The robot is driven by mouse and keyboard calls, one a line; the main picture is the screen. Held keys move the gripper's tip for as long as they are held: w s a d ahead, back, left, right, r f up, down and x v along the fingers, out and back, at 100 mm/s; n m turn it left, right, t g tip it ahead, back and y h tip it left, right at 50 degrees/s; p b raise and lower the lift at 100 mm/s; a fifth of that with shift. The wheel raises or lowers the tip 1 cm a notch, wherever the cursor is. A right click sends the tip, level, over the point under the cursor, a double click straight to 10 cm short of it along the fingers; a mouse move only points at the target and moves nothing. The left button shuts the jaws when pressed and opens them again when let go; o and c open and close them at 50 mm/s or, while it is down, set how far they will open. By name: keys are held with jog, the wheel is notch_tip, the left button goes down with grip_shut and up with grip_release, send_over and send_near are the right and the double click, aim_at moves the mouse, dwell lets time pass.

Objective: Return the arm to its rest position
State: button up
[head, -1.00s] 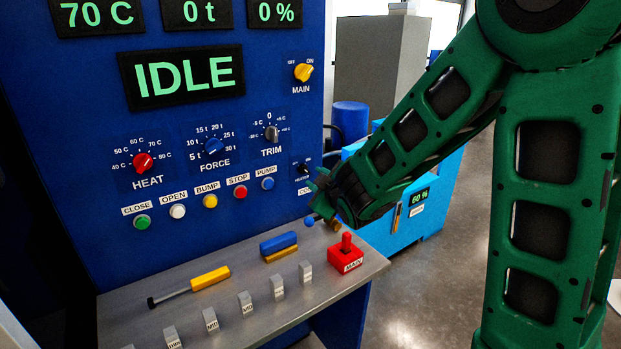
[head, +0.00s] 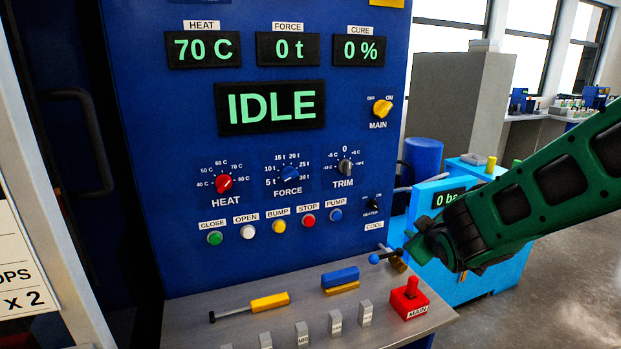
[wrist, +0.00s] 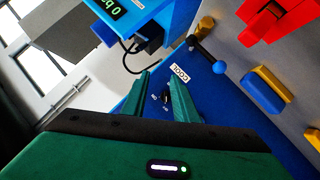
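My gripper (head: 418,248) is at the end of my green arm, which reaches in from the right in the head view. It is in front of the right edge of the blue press panel, above the right end of the grey shelf. In the wrist view its two green fingers (wrist: 160,88) stand apart with nothing held between them. A small black knob and the COOL label (wrist: 180,72) show behind the fingers. A blue-ball lever (head: 376,258) is just left of the gripper in the head view; I cannot tell whether they touch.
The grey shelf (head: 220,331) holds a red MAIN switch (head: 409,300), a blue-and-yellow block (head: 340,280), a yellow-handled tool (head: 268,302) and several grey tabs. A light-blue unit (head: 490,285) stands behind my arm. The panel (head: 300,150) reads IDLE. Open floor lies at right.

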jog(key=s+d+f+m+g+h, duration=0.25)
jog(key=s+d+m+g, duration=0.5)
jog(key=s+d, duration=0.75)
jog(key=s+a+m+g+y, duration=0.2)
jog(key=s+m, duration=0.1)
jog(key=s, duration=0.7)
jog(key=s+a+m+g+y, duration=0.1)
jog(key=s+m+g+y, duration=0.1)
jog(key=s, duration=0.9)
jog(key=shift+s+a+f+m+g, duration=0.2)
jog(key=shift+s+a+m+g, duration=0.15)
jog(key=shift+m+g, duration=0.25)
jog(key=shift+w+f, duration=0.25)
jog(key=shift+w, duration=0.4)
